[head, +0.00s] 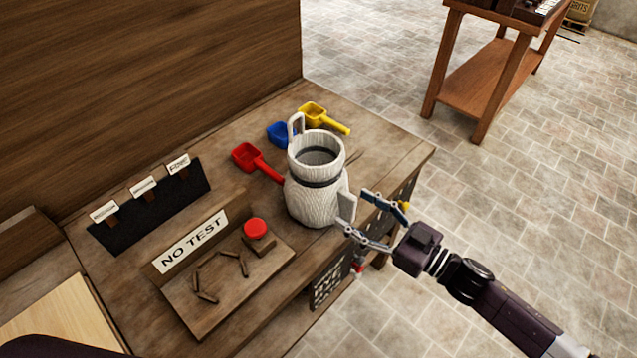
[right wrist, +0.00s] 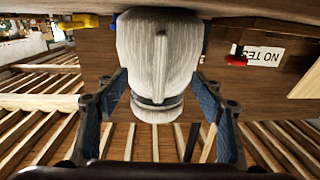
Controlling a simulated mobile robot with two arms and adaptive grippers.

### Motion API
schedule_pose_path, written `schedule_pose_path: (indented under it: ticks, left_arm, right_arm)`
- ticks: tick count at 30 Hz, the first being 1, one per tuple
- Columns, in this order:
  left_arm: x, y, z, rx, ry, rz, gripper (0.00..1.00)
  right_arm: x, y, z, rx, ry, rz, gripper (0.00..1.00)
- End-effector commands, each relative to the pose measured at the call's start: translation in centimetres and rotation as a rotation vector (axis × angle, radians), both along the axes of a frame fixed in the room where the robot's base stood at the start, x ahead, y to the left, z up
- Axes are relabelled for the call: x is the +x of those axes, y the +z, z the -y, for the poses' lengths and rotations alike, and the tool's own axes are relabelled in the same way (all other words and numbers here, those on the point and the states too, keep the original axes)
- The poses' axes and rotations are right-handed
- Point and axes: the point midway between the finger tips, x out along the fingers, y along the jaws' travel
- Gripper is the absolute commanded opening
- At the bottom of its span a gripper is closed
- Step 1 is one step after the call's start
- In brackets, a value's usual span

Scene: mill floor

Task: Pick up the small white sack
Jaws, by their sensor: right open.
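The small white sack (head: 312,198) stands upright near the front edge of the wooden table. It has a dark band around its neck, an open top and light flaps at its sides. My right gripper (head: 362,218) is open at the sack's right side in the head view. In the right wrist view the sack (right wrist: 157,60) appears between the two blue-padded fingers of the gripper (right wrist: 160,100). I cannot tell whether either finger touches it. My left gripper is not in view.
Red (head: 256,162), blue (head: 279,134) and yellow (head: 322,118) scoops lie behind the sack. A "NO TEST" board (head: 193,243) with a red knob (head: 256,229) and several small brown pieces sits to its left. A dark card rack (head: 150,205) stands farther left. Floor (head: 480,250) is open at right.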

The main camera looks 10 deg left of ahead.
Motion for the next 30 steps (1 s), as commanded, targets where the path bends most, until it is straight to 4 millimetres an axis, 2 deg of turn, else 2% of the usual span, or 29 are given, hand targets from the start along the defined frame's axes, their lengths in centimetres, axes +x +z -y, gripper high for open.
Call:
schedule_pose_path:
  ticks: [1,6,14,30]
  left_arm:
    - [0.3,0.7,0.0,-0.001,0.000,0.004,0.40]
    - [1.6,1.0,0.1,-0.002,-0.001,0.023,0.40]
    - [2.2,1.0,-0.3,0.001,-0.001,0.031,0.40]
    - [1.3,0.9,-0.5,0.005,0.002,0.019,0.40]
  right_arm:
    - [0.5,0.5,-0.9,0.004,0.000,0.000,0.61]
    - [1.6,0.2,-2.5,0.001,-0.002,-0.002,0.61]
    - [1.7,0.0,-2.7,-0.001,-0.002,-0.002,0.61]
    - [1.7,0.0,-2.7,0.000,-0.002,-0.001,0.04]
